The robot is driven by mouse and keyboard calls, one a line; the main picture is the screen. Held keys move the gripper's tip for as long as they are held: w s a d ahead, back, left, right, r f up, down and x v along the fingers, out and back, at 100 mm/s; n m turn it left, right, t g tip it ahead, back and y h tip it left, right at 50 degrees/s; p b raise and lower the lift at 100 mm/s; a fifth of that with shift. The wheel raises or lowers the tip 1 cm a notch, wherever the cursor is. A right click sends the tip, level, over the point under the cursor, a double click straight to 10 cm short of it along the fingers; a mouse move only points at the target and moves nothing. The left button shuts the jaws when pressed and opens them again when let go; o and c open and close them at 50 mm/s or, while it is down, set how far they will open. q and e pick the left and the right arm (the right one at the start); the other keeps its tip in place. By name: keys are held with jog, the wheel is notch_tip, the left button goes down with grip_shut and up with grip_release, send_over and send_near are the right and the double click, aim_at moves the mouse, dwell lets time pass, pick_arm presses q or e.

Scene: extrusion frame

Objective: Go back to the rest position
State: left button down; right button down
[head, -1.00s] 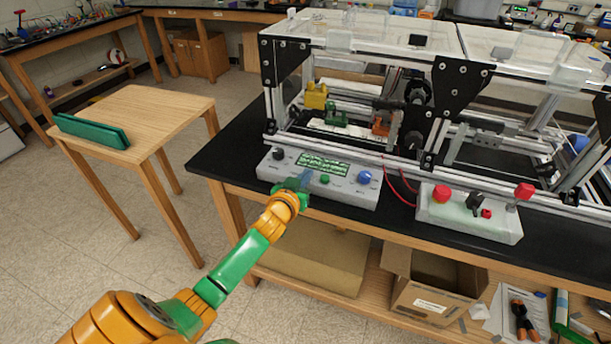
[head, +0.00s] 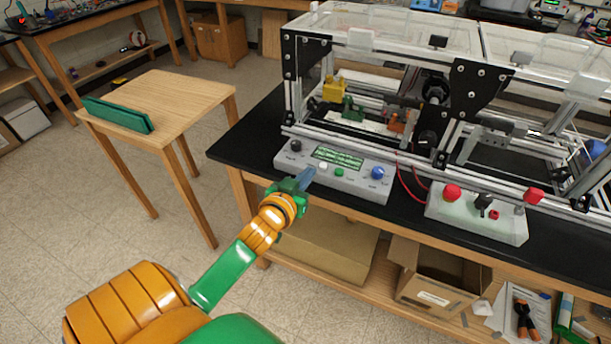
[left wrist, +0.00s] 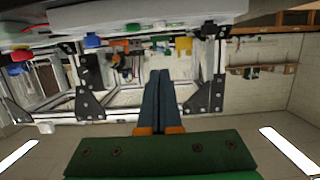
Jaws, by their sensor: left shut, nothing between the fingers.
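My left gripper (head: 306,178) is in front of the grey control box (head: 338,168) at the front edge of the black bench. Its blue-grey fingers are shut with nothing between them, and their tips overlap the near edge of the box in the head view. I cannot tell whether they touch it. In the left wrist view the fingers (left wrist: 158,98) lie together, pointing toward the extrusion frame (left wrist: 92,100), and the picture is upside down. My right gripper is not in view.
The metal extrusion frame (head: 300,85) with clear lids stands on the black bench (head: 243,142). A second control box (head: 478,215) with red knobs sits to the right. A small wooden table (head: 170,98) holds a green bar (head: 117,114). Open cardboard box (head: 430,288) is on the lower shelf. Floor is free at left.

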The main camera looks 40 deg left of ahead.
pick_arm(q)
jog(key=shift+s+d+r, duration=0.1)
jog(key=shift+s+r, duration=0.05)
jog(key=shift+s, duration=0.3)
jog(key=s+d+f+m+g+h, duration=0.1)
jog(key=s+d+f+g, duration=0.3)
jog(key=f, duration=0.6)
jog(key=s+f+m+g, duration=0.15)
jog(key=s+f, duration=0.35)
jog(key=f, duration=0.6)
jog(key=s+d+f+g+h, duration=0.1)
jog(key=s+f+g, duration=0.3)
jog(key=f, duration=0.6)
jog(key=s+d+f+m+g, duration=0.1)
jog(key=s+f, duration=0.4)
jog(key=s, duration=0.6)
jog(key=s+d+f+m+g+h, duration=0.1)
jog(key=s+d+f+g, duration=0.2)
jog(key=s, duration=0.7)
notch_tip(320, 180, down, 2)
jog(key=shift+s+d+f+m+b, duration=0.1)
jog(key=shift+s+d+m+b, duration=0.25)
jog(key=shift+d, duration=0.7)
jog(key=shift+g, duration=0.25)
